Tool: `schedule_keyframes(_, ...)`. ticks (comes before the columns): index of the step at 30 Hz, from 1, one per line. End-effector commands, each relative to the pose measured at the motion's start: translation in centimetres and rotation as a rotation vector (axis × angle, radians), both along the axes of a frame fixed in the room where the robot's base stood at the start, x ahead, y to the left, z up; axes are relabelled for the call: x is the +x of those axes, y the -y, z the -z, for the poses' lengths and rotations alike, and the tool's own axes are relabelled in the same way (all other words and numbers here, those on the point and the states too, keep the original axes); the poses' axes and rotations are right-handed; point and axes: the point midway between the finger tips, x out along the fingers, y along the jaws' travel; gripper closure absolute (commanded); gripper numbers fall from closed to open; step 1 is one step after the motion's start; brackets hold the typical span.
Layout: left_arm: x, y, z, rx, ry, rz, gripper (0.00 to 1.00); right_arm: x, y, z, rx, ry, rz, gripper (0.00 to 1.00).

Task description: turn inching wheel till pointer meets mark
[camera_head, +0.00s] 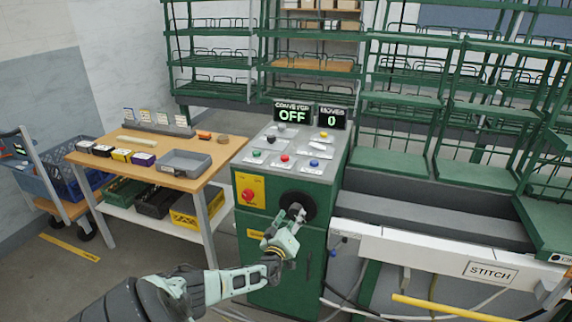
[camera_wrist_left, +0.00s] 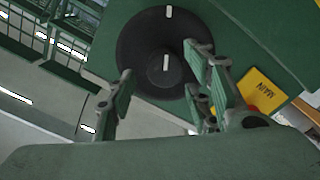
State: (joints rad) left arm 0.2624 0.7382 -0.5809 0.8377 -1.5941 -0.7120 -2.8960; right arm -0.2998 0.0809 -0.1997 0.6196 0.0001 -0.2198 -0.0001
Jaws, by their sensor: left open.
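The black round inching wheel (camera_head: 287,204) is on the front of the green control cabinet. In the left wrist view the wheel (camera_wrist_left: 140,45) has a white line at its rim (camera_wrist_left: 169,12) and another white line on its raised middle (camera_wrist_left: 166,62). I cannot tell for sure which line is the pointer and which the mark. My left gripper (camera_head: 297,212) is at the wheel and covers part of it. In the wrist view its fingers (camera_wrist_left: 158,62) are spread, one on each side of the wheel's middle; contact is unclear. My right gripper is not in view.
A red knob on a yellow plate (camera_head: 249,194) is left of the wheel. Buttons (camera_head: 285,158) and displays reading OFF (camera_head: 293,115) and 0 (camera_head: 332,120) are on top. A wooden bench (camera_head: 150,172) stands left; the STITCH conveyor (camera_head: 440,262) is right.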

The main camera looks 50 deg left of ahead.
Motion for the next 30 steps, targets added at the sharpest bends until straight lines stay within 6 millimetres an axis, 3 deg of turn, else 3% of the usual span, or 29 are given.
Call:
schedule_keyframes(4,-2.2,1.4,0.2,-0.002,-0.003,0.004,0.53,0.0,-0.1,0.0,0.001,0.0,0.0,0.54)
schedule_keyframes(9,-2.6,2.4,-0.6,0.006,0.013,0.014,0.53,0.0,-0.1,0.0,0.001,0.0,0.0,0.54)
schedule_keyframes(16,-4.8,2.9,0.0,0.003,-0.003,0.003,0.53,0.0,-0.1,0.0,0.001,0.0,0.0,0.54)
schedule_keyframes(30,-7.1,4.5,0.0,0.001,0.001,0.003,0.53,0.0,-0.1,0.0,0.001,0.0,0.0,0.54)
